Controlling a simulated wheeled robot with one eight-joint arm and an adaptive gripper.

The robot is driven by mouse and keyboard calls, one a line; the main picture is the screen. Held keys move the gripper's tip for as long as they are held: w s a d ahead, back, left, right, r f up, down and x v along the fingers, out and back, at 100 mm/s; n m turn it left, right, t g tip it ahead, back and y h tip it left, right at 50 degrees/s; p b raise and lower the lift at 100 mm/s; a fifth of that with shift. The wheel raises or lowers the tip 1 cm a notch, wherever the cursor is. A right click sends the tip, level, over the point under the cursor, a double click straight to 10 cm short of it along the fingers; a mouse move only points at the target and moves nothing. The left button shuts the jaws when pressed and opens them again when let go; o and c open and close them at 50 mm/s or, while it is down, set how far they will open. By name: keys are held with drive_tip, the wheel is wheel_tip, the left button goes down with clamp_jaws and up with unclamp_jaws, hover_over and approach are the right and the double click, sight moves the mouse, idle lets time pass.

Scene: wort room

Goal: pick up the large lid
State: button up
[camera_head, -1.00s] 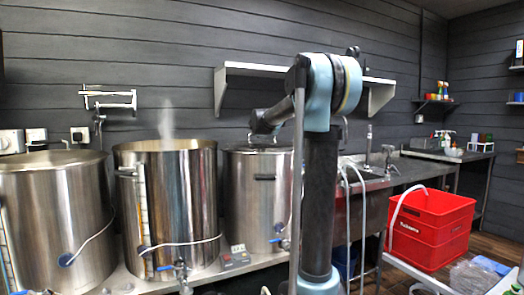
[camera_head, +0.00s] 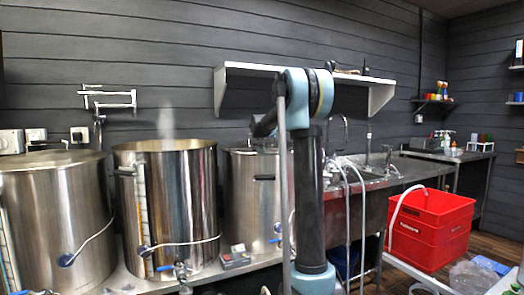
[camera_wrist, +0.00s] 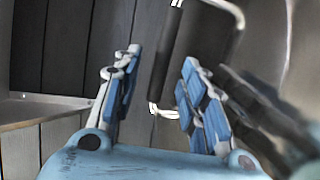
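A steel pot (camera_head: 250,200) stands third from the left. A lid appears to cover its top, but the rim is partly behind my arm. The far-left pot also looks covered by a flat lid (camera_head: 50,159); I cannot tell which is the large one. My gripper is mostly hidden behind my arm in the head view, near the third pot's top. In the wrist view my gripper (camera_wrist: 162,57) is open, its two blue fingers apart. A dark bar-shaped handle (camera_wrist: 166,60) with bright metal ends shows between and beyond the fingertips; I see no contact.
The middle pot (camera_head: 170,205) is open and steaming. A wall shelf (camera_head: 300,72) hangs above and behind my arm. A sink (camera_head: 360,172) with hoses lies to the right. A red crate (camera_head: 430,225) stands at the right on a low surface.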

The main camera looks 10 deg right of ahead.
drive_tip(key=shift+x, duration=2.1)
drive_tip(key=shift+a+f, duration=0.15)
clamp_jaws()
drive_tip(key=shift+s, duration=0.1)
